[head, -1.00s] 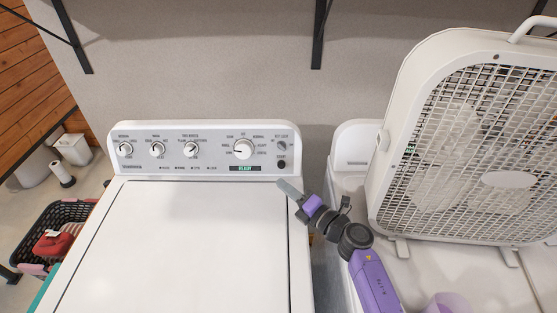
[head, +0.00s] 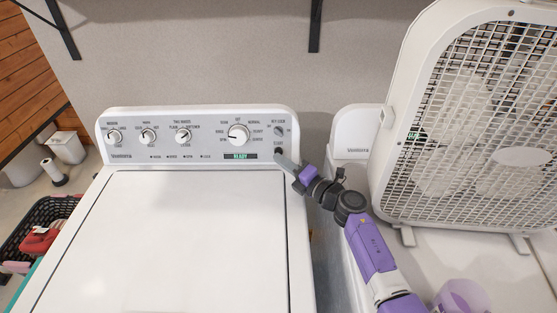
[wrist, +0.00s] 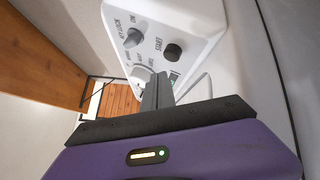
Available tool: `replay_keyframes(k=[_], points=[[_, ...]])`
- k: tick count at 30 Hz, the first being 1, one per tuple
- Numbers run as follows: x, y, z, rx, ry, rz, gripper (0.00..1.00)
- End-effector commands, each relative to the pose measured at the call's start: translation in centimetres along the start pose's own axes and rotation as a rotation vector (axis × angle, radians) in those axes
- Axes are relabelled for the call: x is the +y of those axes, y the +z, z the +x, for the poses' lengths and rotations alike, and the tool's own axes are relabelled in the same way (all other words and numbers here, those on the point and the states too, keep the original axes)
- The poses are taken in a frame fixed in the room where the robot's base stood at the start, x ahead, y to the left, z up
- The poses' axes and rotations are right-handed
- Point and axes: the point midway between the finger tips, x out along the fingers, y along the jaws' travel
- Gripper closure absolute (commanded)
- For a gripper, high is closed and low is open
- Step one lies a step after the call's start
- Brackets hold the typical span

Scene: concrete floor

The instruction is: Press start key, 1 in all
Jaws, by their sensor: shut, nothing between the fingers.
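The start key is a dark round button (head: 278,151) under a START label at the right end of the washer's control panel (head: 209,143). In the wrist view the black start key (wrist: 173,52) shows just beyond and right of the fingertips. My gripper (head: 281,160) reaches in from the right, its grey fingers shut and empty, with the tip just below the key in the head view. The shut fingers (wrist: 157,82) look apart from the key in the wrist view. The panel display (head: 240,156) reads READY in green.
A KEY LOCK knob (head: 279,131) sits just above the key, and a large dial (head: 238,134) is to its left. A white box fan (head: 470,125) stands on the neighbouring machine at right. A basket (head: 38,225) is at lower left. The washer lid (head: 195,240) is clear.

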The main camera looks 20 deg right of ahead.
Motion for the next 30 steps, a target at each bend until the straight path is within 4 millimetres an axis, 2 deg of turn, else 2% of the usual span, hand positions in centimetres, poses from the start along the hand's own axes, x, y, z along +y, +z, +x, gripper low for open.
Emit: replay_keyframes(k=[6,30], points=[[-0.59,0.51,0.77,0.000,0.000,0.000,1.00],[-0.54,0.60,0.80,0.000,0.000,0.000,1.00]])
